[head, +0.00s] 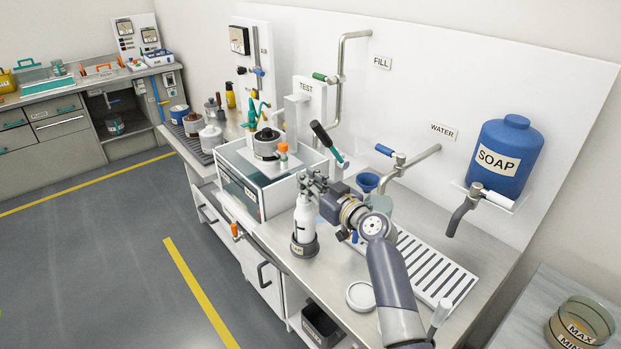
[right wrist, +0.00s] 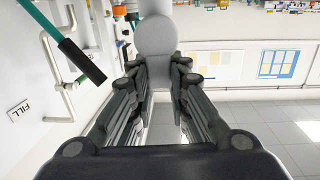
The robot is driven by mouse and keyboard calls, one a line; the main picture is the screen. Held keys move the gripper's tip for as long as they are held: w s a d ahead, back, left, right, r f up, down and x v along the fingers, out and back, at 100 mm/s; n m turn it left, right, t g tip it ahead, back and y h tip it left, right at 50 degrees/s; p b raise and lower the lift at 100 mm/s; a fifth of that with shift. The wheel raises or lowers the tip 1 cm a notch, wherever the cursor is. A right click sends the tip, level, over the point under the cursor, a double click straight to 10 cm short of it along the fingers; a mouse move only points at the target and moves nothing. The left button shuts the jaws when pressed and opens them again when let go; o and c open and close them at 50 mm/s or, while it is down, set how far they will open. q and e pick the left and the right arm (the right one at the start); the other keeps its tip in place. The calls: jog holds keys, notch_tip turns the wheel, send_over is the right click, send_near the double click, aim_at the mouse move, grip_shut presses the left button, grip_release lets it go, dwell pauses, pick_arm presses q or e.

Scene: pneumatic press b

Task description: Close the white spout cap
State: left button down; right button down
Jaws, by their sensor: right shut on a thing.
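A white bottle (head: 304,218) stands upright in a dark labelled cup (head: 304,247) near the bench's front edge. My right gripper (head: 309,184) is at the top of this bottle, coming in from the right. In the right wrist view, its two fingers (right wrist: 157,72) are on either side of a rounded white piece (right wrist: 154,38), shut on it. This looks like the spout cap. The gripper hides most of the cap in the head view, so I cannot tell how far it is open. My left gripper is not in view.
A glass-sided bath (head: 240,188) stands left of the bottle. A slotted drain (head: 436,272) is to the right.

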jog(key=g+h+p, duration=0.1)
jog(key=p, duration=0.2)
jog(key=w+a+g+p, duration=0.1)
jog(key=g+p, duration=0.1)
jog(key=p, duration=0.1)
jog(key=w+g+h+p, duration=0.1)
jog(key=p, duration=0.2)
jog(key=shift+w+a+h, duration=0.15)
jog(key=shift+w+h, duration=0.05)
jog(key=shift+h, duration=0.1)
jog(key=shift+w+a+f+g+h+p, duration=0.3)
jog(key=shift+f+g+h+p, duration=0.1)
jog(key=shift+g, duration=0.4)
jog(key=c, duration=1.5)
grip_release()
jog(key=shift+s+d+r, duration=0.1)
jog(key=shift+v, duration=5.9)
